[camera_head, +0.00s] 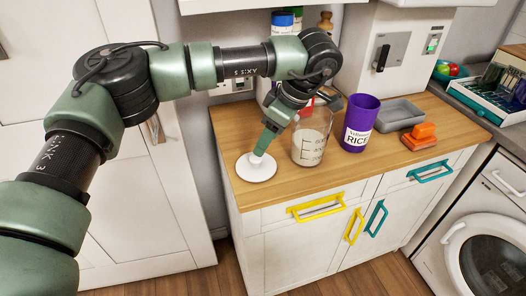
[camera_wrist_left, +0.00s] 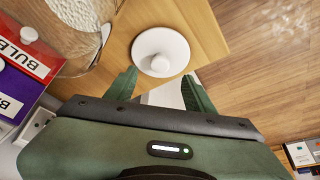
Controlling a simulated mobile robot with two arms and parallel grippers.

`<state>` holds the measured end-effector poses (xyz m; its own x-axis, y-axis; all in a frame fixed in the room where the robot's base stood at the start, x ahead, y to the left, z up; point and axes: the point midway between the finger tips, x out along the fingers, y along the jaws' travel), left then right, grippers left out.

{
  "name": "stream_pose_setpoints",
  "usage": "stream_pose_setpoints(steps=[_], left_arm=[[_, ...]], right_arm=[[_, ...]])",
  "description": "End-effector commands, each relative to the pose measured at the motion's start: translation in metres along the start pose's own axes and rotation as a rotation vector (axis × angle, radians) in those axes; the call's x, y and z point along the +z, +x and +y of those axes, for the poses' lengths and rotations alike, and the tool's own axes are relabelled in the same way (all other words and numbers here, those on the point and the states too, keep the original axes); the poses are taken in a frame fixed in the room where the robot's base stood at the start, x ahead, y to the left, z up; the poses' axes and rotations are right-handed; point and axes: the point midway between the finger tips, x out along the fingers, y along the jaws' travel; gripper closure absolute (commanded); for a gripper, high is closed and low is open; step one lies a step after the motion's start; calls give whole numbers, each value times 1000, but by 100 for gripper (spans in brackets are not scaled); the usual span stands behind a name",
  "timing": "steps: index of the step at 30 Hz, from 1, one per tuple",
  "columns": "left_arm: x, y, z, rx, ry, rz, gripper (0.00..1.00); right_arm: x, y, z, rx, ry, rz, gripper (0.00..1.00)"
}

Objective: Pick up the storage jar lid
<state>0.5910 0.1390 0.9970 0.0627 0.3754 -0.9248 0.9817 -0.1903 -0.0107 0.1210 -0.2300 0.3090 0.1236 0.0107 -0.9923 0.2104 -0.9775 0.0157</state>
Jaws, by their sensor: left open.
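The storage jar lid (camera_head: 258,174), a white disc with a small raised knob, lies flat near the left end of the wooden counter. My left gripper (camera_head: 262,148) comes down over it from above and behind. In the left wrist view the lid (camera_wrist_left: 152,40) lies just beyond the fingertips, and its knob faces my open left gripper (camera_wrist_left: 158,84). Nothing is between the fingers. From these views I cannot tell whether a fingertip touches the lid. My right gripper is not in view.
A clear jar with measuring marks (camera_head: 309,148) stands close right of the lid. A purple rice canister (camera_head: 360,124), a grey tray (camera_head: 400,114) and an orange object (camera_head: 419,138) are further right. A red box (camera_wrist_left: 26,52) shows in the wrist view. The counter's left corner is clear.

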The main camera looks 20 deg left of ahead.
Motion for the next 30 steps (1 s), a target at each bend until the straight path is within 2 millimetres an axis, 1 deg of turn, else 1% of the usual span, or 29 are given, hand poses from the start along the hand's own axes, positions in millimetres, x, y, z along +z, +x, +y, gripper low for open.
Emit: stream_pose_setpoints(steps=[1, 3, 5, 9, 12, 15, 18, 22, 26, 27, 29, 30], left_arm=[[-1, 3, 0, 0, 1, 4, 46], [-2, 10, 0, -1, 1, 4, 46], [-2, 16, 0, -1, 1, 3, 46], [-2, 32, 2, -1, 1, 3, 46], [-2, 46, 6, -3, 0, 1, 46], [-2, 62, 8, -3, 0, 1, 46], [-2, 72, 8, -1, -1, 1, 46], [-1, 76, 8, 1, 0, 1, 46], [-1, 76, 8, 1, 0, 1, 46], [-1, 76, 8, 1, 0, 1, 52], [-1, 76, 8, 1, 0, 1, 69], [-1, 76, 8, 1, 0, 1, 80]], right_arm=[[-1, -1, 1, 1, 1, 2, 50], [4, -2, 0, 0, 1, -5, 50], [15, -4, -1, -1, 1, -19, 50], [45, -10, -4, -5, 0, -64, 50], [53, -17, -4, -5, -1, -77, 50], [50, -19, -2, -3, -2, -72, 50], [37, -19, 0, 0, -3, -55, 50], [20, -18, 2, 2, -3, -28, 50], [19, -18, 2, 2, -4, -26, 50], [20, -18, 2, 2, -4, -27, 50], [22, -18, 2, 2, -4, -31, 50], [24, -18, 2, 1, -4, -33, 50]])
